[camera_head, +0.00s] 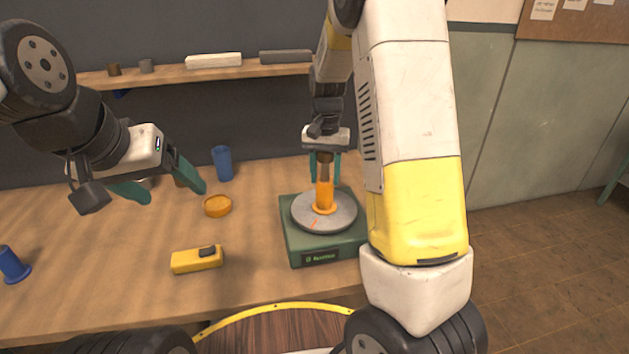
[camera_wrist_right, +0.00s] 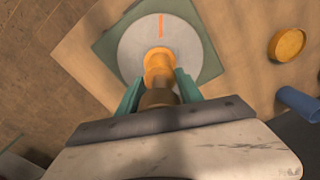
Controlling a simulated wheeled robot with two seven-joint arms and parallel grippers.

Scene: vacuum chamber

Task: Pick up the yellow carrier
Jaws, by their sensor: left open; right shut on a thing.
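The yellow carrier (camera_head: 325,194), an orange-yellow stepped cylinder with a flanged foot, stands upright on a round grey plate (camera_head: 345,213) atop a green box. A brown cylindrical part (camera_head: 324,165) rises from its top. My right gripper (camera_head: 325,178) points down over it, fingers on both sides, tips near where brown meets yellow. In the right wrist view the carrier (camera_wrist_right: 158,66) lies between the fingertips (camera_wrist_right: 158,78); the exact contact is hard to see. My left gripper (camera_head: 172,192) is open and empty above the table at left.
On the table are a yellow shallow dish (camera_head: 217,206), a yellow box (camera_head: 190,263) with a dark top piece, a blue cup (camera_head: 222,163) and a blue flanged piece (camera_head: 12,266). A shelf (camera_head: 170,78) with small items runs behind. The table's front left is clear.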

